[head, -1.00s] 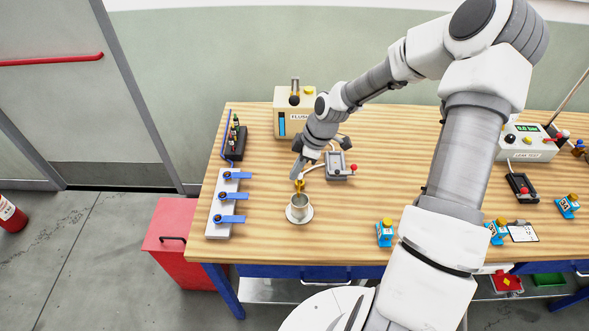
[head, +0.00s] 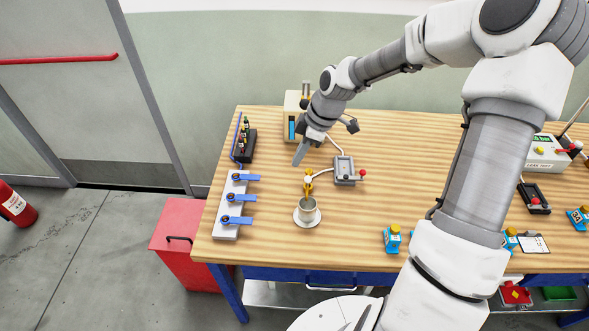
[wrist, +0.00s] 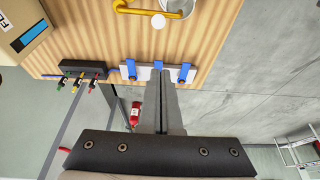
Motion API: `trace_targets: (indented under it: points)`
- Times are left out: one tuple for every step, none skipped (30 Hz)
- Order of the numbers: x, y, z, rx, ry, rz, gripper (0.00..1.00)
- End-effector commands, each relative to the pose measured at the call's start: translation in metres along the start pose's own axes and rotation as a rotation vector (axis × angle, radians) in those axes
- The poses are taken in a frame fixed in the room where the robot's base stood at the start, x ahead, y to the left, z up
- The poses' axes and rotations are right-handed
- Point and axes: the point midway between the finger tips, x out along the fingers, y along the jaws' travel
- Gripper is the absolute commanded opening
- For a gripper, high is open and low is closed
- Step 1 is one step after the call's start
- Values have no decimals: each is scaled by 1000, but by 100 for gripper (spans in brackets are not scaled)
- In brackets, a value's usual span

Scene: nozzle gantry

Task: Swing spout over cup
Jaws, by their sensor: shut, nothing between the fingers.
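A metal cup (head: 307,209) stands upright on a white saucer (head: 298,222) near the table's front left. A yellow spout (head: 308,182) with a pale round knob is right behind the cup, its end at or over the cup's back rim. In the wrist view the yellow spout (wrist: 146,11) lies at the top edge, beside the cup (wrist: 178,8), with the white knob near its end. My gripper (head: 299,160) is shut and empty, above the table behind and slightly left of the spout, apart from it. Its fingers (wrist: 160,100) lie together in the wrist view.
A white manifold (head: 229,225) with several blue levers is left of the cup. A grey box with a red knob (head: 344,168) stands right of the spout. A beige flush unit (head: 292,103) is behind my wrist.

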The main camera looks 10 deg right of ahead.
Motion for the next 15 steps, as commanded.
trace_targets:
  points:
    - [-10,2,1,2,-1,5,0]
    - [-14,2,0,2,0,3,0]
    - [-20,2,0,2,0,4,0]
    - [-24,2,0,2,-1,4,0]
    - [-26,2,1,1,-1,3,0]
    - [-30,2,0,0,0,3,0]
    - [-31,2,0,0,0,2,0]
    - [-33,2,0,0,0,1,0]
    - [-34,2,0,0,1,0,0]
    - [-35,2,0,0,1,0,0]
    - [-36,2,0,0,1,0,0]
    - [-36,2,0,0,1,-1,0]
    - [-36,2,0,0,1,-1,0]
    - [-36,2,0,0,1,-1,0]
    - [-36,2,0,0,1,-1,0]
